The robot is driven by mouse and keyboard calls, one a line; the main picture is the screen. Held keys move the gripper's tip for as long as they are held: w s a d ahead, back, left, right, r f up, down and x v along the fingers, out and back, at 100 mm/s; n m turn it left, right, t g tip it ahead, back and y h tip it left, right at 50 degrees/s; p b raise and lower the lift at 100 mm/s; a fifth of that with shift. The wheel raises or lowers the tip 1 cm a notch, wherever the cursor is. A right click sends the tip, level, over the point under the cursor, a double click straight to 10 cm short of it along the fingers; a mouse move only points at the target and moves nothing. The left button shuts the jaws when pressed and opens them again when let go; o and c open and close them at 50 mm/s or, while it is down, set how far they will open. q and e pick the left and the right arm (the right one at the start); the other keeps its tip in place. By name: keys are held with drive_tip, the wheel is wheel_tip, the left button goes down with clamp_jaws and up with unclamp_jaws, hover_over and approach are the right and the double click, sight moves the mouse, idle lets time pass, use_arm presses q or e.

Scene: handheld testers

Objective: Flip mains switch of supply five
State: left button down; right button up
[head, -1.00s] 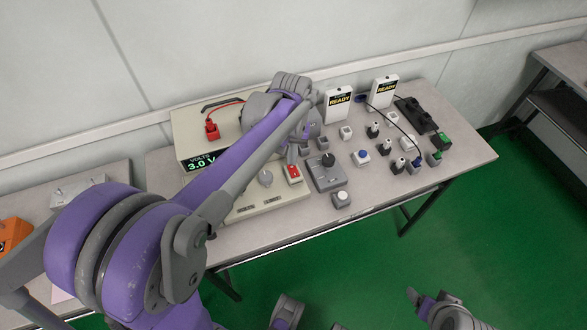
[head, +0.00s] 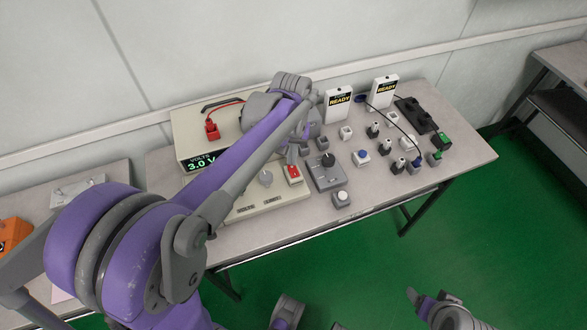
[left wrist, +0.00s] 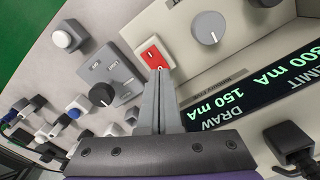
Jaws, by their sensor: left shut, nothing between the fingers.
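The beige power supply (head: 262,204) stands on the table with a grey knob (head: 265,178) and a red mains rocker switch (head: 293,172) on its front part. In the left wrist view the red switch (left wrist: 153,58) sits in a pale frame, and a lit display reads a 150 mA draw. My left gripper (left wrist: 159,72) is shut and empty, its tips at the switch's near edge; whether they touch it I cannot tell. My right gripper (head: 425,300) is low at the bottom right, its jaws unclear.
A grey box with a black knob (head: 328,161) stands right beside the supply. Several small button and switch blocks, two white READY testers (head: 339,104) and a black strip (head: 414,116) fill the table's right part. The table's front right edge is clear.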

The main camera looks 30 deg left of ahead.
use_arm(q)
drive_tip(key=shift+f+b, duration=0.6)
drive_tip(key=shift+f, duration=0.3)
idle(0.5)
drive_tip(key=shift+r, duration=0.1)
drive_tip(key=shift+r+p, duration=2.65)
drive_tip(key=shift+r, duration=0.85)
drive_tip(key=shift+s, duration=0.1)
drive_tip(key=s+d+m+t+p, duration=0.2)
drive_tip(key=s+d, duration=0.1)
drive_tip(key=s, duration=0.4)
drive_tip(key=s+d+m+t+p, duration=0.1)
drive_tip(key=s+d+m+t, duration=0.1)
drive_tip(key=s, duration=0.6)
drive_tip(key=shift+s+d+r+t+p, duration=0.15)
drive_tip(key=shift+d+r+t+p, duration=0.25)
drive_tip(key=shift+d+t, duration=0.4)
